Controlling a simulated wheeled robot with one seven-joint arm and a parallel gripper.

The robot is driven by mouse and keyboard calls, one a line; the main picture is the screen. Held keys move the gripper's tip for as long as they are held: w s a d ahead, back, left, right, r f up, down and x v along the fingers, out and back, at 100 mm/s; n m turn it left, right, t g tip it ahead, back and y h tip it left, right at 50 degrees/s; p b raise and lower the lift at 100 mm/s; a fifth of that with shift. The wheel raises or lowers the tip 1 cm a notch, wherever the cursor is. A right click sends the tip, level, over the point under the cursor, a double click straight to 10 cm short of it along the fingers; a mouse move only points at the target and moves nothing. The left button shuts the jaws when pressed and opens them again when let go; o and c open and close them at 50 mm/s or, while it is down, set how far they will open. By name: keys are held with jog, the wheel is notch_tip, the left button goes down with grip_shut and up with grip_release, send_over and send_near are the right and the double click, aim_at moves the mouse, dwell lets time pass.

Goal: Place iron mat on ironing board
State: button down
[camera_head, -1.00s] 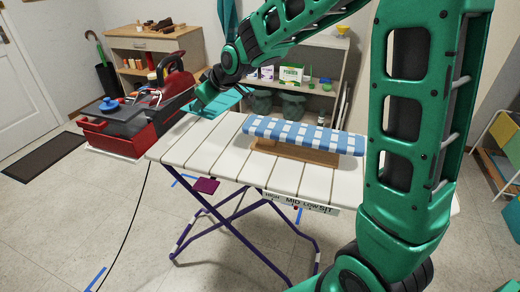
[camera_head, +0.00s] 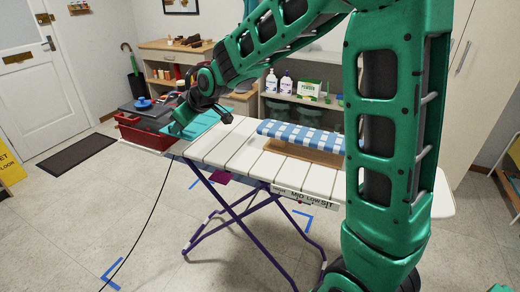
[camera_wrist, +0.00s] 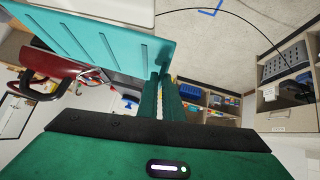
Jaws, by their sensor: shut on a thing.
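The iron mat is a teal ribbed sheet (camera_head: 203,122) at the far left end of the ironing board in the head view. It fills the upper left of the wrist view (camera_wrist: 105,38). My gripper (camera_wrist: 158,92) is shut on the mat's edge; in the head view its fingers (camera_head: 178,124) are small and partly hidden. The ironing board (camera_head: 232,152) has a white slatted top and purple crossed legs. The mat overlaps the board's left end in the picture; I cannot tell whether they touch.
A blue-and-white checked sleeve board (camera_head: 300,137) on a wooden base stands on the ironing board. A red toolbox-like bin (camera_head: 142,132) is just beyond the left end. A black cord lies on the floor. The slats left of the sleeve board are bare.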

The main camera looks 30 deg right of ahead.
jog(key=shift+a, duration=0.35)
send_over(207, 149)
notch_tip(207, 149, down, 7)
jog(key=shift+s, duration=0.15)
jog(key=shift+f, duration=2.05)
jog(key=c, duration=1.9)
grip_release()
